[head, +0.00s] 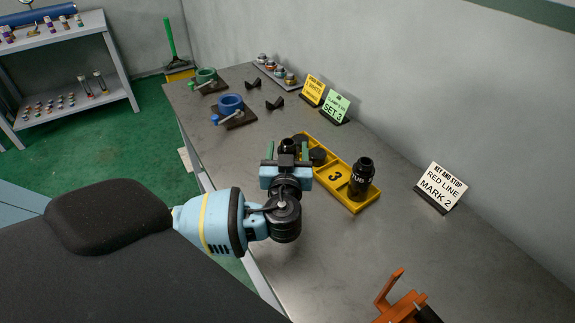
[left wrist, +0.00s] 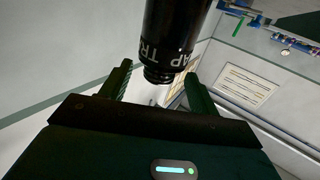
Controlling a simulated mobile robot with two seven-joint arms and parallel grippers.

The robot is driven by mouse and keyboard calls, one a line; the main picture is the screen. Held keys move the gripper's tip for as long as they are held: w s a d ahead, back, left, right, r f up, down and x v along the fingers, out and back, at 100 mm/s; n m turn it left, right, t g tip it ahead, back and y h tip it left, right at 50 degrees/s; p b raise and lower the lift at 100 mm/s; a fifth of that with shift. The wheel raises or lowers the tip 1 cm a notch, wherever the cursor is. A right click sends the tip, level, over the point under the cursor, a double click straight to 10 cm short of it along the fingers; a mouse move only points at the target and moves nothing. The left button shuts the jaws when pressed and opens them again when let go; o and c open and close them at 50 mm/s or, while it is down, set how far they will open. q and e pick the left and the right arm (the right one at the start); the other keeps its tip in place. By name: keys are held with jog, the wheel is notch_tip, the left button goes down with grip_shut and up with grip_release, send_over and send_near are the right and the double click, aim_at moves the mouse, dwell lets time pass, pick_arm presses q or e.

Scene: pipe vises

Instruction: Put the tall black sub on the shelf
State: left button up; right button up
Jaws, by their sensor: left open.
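A black bottle-like sub (head: 362,180), with white lettering partly reading "UB", stands upright in the right end of a yellow tray (head: 361,207) marked 3. My left gripper (head: 287,150) is open at the tray's left end, away from that sub. Another black cylinder (head: 288,146) shows between its fingers. In the left wrist view, a black cylinder (left wrist: 175,40) with white letters "TR" and "AP" and a threaded end lies between the open fingers (left wrist: 158,88). I cannot tell whether they touch it. The grey shelf (head: 60,45) stands far left. My right gripper is out of view.
Blue (head: 231,105) and green (head: 206,76) vises stand at the bench's far end. A white sign (head: 441,187) reads "RED LINE MARK 2". An orange fixture (head: 400,300) is near the bottom edge. The shelf's lower board holds several small parts, with bare areas.

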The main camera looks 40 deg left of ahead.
pick_arm(q)
jog(key=shift+x, duration=1.35)
jog(key=shift+c, duration=0.3)
jog(key=shift+d, duration=0.1)
grip_shut()
